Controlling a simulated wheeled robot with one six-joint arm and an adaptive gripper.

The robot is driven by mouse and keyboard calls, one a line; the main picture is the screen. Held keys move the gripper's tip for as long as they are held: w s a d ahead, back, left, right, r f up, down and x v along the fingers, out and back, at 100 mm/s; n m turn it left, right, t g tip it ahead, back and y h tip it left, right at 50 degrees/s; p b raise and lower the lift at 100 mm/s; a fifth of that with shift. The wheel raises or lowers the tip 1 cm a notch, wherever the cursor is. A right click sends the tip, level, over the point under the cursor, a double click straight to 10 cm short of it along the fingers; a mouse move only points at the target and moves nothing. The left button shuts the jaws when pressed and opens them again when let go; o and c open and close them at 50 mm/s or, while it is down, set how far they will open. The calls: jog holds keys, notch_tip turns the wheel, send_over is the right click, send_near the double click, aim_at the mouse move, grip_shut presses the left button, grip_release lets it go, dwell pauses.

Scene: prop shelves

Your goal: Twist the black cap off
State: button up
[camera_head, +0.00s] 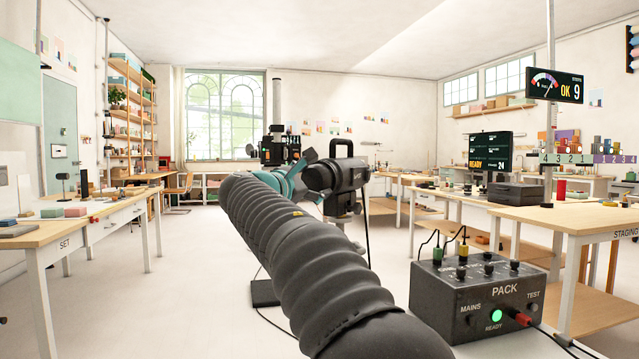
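My dark ribbed arm runs from the bottom right up to the middle of the view. Teal parts at its far end, which seem to belong to my gripper (308,160), lie beside a black device with a top handle (340,174). The device stands on a support with a thin leg. I cannot tell whether the gripper touches it, and the fingertips are not clear. No black cap can be picked out for certain; my arm hides part of the device's left side.
A dark PACK box (478,300) with a lit green READY lamp stands at the lower right, in front of the staging table (560,216). A SET table (85,226) stands at the left. Cables lie on the floor near my arm. The left-centre floor is clear.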

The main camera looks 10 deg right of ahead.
jog(key=shift+c, duration=0.7)
jog(key=shift+r+n+p, duration=0.15)
jog(key=shift+n+p, duration=0.4)
jog(key=shift+n, duration=0.05)
jog(key=shift+d+n, duration=0.1)
jog(key=shift+n, duration=0.9)
jog(key=shift+d+r+n, duration=0.1)
jog(key=shift+n, duration=1.2)
jog(key=shift+s+a, duration=0.4)
jog(key=shift+a, duration=0.1)
jog(key=shift+s+a, duration=0.2)
dwell(0.4)
